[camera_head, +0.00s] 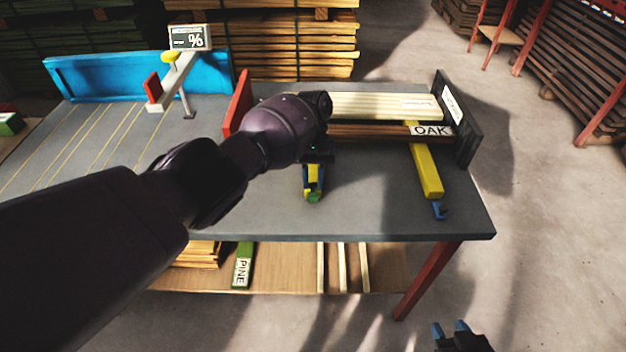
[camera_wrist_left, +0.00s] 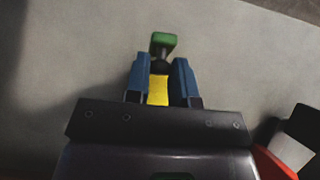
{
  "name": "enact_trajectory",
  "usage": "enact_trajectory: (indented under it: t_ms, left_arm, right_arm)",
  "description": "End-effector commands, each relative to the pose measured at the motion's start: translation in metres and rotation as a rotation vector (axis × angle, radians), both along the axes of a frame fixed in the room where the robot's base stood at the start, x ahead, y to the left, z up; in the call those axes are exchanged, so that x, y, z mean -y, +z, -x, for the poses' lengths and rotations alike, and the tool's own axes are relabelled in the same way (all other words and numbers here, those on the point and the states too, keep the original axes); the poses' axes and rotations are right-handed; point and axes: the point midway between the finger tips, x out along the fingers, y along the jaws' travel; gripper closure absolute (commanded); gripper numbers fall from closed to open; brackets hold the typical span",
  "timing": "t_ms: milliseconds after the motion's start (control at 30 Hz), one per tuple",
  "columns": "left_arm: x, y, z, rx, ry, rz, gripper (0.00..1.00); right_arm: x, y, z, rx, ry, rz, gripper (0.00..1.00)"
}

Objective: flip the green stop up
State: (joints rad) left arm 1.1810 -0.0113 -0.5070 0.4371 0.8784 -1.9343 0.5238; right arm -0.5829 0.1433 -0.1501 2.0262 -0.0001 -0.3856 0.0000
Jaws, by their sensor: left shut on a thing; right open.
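The green stop is a yellow bar with a green end (camera_head: 313,197) on the grey table, in front of the stacked boards. Its green end (camera_wrist_left: 163,40) also shows in the left wrist view, on a short dark stem beyond the fingertips. My left gripper (camera_head: 313,176) reaches down over the bar. In the left wrist view its blue fingers (camera_wrist_left: 158,82) are shut on the yellow part, one on each side. The gripper hides most of the bar, and I cannot tell its tilt. My right gripper (camera_head: 450,328) is open and empty, low at the front right, away from the table.
A second yellow bar (camera_head: 425,165) with a blue end lies at the right. Boards, one labelled OAK (camera_head: 375,132), lie between a red plate (camera_head: 238,103) and a dark end plate (camera_head: 458,120). The front table top (camera_head: 370,210) is clear.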

Motion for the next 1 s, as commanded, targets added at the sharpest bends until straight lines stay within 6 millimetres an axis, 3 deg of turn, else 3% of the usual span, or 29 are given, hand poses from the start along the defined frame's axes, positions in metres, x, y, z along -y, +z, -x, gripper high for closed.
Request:
enact_trajectory:
  t_ms: [300,333,500,800,1000]
  left_arm:
    - [0.000,0.000,-0.001,0.003,0.001,-0.001,1.00]
    - [0.000,0.000,-0.001,0.003,0.001,-0.001,0.74]
    - [0.000,0.000,-0.001,0.002,0.001,-0.001,0.52]
    - [0.000,0.002,-0.002,0.001,0.001,-0.001,0.52]
    - [0.000,0.018,-0.015,0.002,0.001,-0.001,0.52]
  right_arm:
    - [0.001,0.001,0.000,0.002,0.002,0.002,0.57]
    - [0.001,0.000,0.000,0.000,0.002,0.002,0.57]
    - [0.002,-0.004,0.003,-0.011,0.001,0.004,0.57]
    - [0.002,-0.006,0.004,-0.013,0.001,0.004,0.57]
    - [0.001,-0.010,0.005,-0.015,0.001,0.003,0.57]
